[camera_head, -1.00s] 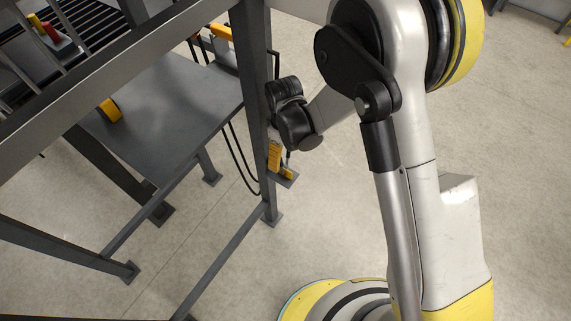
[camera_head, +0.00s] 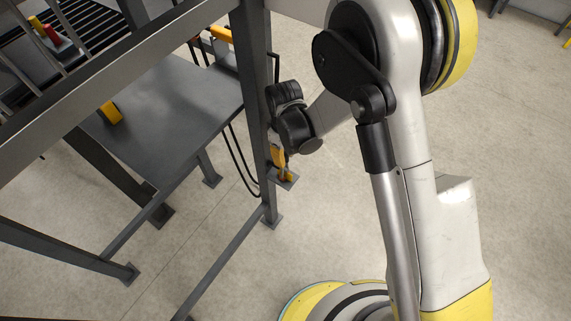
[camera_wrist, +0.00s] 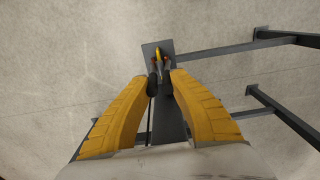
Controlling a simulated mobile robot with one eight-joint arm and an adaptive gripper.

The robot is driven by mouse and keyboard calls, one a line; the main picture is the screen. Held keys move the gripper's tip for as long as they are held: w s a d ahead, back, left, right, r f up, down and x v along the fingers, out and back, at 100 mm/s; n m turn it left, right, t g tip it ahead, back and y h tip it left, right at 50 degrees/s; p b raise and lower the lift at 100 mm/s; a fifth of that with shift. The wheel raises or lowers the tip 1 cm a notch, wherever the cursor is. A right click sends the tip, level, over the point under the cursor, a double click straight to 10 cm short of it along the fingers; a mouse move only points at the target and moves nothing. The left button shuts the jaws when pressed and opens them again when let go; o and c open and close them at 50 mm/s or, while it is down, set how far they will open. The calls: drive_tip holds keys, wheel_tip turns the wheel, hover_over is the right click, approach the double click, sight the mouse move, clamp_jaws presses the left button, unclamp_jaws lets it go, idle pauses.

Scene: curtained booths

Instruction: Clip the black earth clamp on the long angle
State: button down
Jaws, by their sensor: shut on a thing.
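My gripper (camera_wrist: 160,85) points down with its two yellow fingers close together; in the head view it (camera_head: 279,155) is beside the grey upright post, just above a small grey plate. Between the fingertips are dark handle-like parts, which I take to be the black earth clamp (camera_wrist: 153,83), and the gripper is shut on them. Small orange and red parts show just past the tips, over the plate (camera_wrist: 150,47). The clamp's jaws are too small to make out. I cannot tell for sure which steel piece is the long angle.
The grey upright post (camera_head: 255,90) stands right beside my gripper. A grey table (camera_head: 165,95) with a yellow item (camera_head: 111,110) is to the left. Black cables (camera_head: 240,160) hang by the post. A low grey rail (camera_head: 225,262) runs near the floor. The floor to the right is open.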

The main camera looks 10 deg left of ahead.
wheel_tip(320, 180, up, 6)
drive_tip(key=p, duration=0.3)
drive_tip(key=shift+p, duration=0.35)
idle(0.6)
drive_tip(key=shift+s, duration=0.15)
idle(1.1)
